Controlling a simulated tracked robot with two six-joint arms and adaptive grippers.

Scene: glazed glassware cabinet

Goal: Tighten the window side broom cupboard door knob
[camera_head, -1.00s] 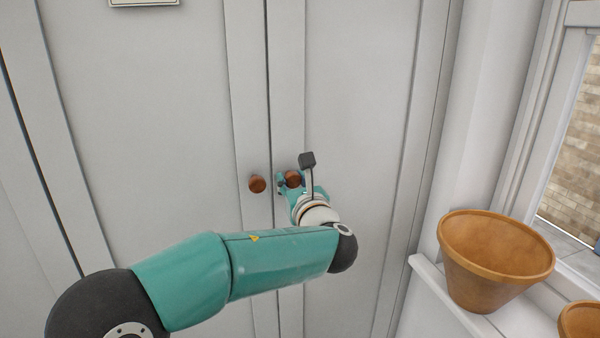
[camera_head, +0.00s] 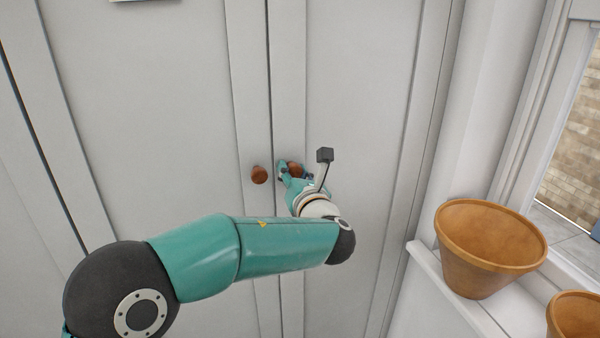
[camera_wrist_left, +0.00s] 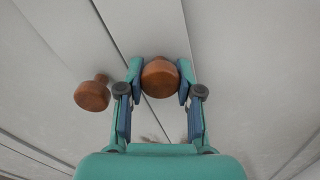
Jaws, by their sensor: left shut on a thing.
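The window side door knob (camera_head: 295,168) is round, brown and wooden, on the right-hand door of the pale grey cupboard. My left gripper (camera_head: 291,171) is shut on it, and its fingers partly cover it in the head view. In the left wrist view the knob (camera_wrist_left: 160,77) sits between the two fingertips of my left gripper (camera_wrist_left: 160,82), one on each side. The other wooden knob (camera_head: 259,174) is on the left-hand door, apart from the gripper; it also shows in the left wrist view (camera_wrist_left: 92,95). My right gripper is not in view.
The cupboard doors (camera_head: 350,100) look closed, with a narrow seam between the knobs. A terracotta pot (camera_head: 488,245) stands on the white sill (camera_head: 430,270) at the right, beside the window. A second pot (camera_head: 577,318) is partly cut off at the lower right.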

